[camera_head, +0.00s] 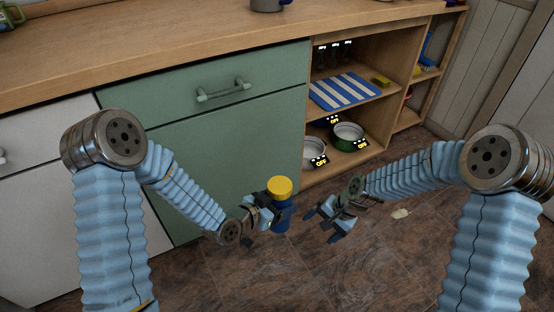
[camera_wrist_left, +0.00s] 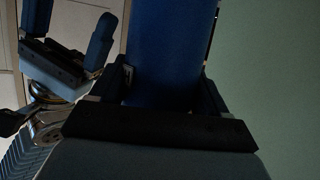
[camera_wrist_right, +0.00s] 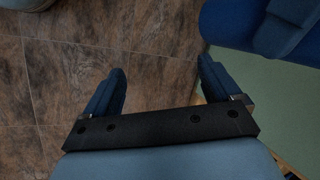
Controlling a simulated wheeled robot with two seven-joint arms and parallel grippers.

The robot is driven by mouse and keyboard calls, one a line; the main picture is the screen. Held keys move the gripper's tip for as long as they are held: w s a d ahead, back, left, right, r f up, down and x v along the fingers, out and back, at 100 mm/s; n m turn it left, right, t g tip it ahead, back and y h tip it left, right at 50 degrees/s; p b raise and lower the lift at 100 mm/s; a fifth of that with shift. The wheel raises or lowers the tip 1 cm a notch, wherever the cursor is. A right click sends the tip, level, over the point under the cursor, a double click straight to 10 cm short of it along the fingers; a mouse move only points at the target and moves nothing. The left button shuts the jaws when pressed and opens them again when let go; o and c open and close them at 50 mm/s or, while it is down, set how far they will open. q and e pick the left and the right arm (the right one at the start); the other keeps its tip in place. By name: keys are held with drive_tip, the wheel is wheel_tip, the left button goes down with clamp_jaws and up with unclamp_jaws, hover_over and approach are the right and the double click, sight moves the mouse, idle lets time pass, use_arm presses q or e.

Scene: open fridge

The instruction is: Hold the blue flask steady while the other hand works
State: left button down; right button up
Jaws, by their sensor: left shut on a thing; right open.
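The blue flask (camera_head: 281,214) has a yellow lid (camera_head: 279,186) and is held upright above the floor, in front of the green cabinet. My left gripper (camera_head: 272,211) is shut on its body; the flask's blue side also fills the upper middle of the left wrist view (camera_wrist_left: 168,50). My right gripper (camera_head: 322,222) is open and empty, a short way to the right of the flask. In the right wrist view its two fingers (camera_wrist_right: 160,85) stand apart with bare floor between them. Part of the blue flask (camera_wrist_right: 232,22) shows at the upper right there.
The green cabinet (camera_head: 215,140) stands close behind the flask under a wooden counter (camera_head: 170,50). Open shelves to the right hold a striped blue and white cloth (camera_head: 345,92) and pots (camera_head: 348,132). The brown tiled floor (camera_head: 330,280) below is mostly clear.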

drive_tip(key=w+a+r, duration=0.3)
drive_tip(key=w+r, duration=0.1)
drive_tip(key=r, duration=0.5)
wheel_tip(320, 180, up, 13)
drive_tip(key=g+h, duration=0.1)
drive_tip(key=h, duration=0.3)
hover_over(277, 183)
drive_tip(key=d, duration=0.1)
drive_tip(key=shift+w+d+f+m, duration=0.1)
drive_tip(key=shift+w+m, duration=0.05)
drive_tip(key=shift+m, duration=0.15)
drive_tip(key=shift+a, duration=0.35)
drive_tip(key=shift+a+f+h, duration=0.1)
drive_tip(key=shift+a+h, duration=0.05)
drive_tip(key=shift+h, duration=0.25)
wheel_tip(277, 183, down, 7)
drive_tip(key=shift+f, duration=0.2)
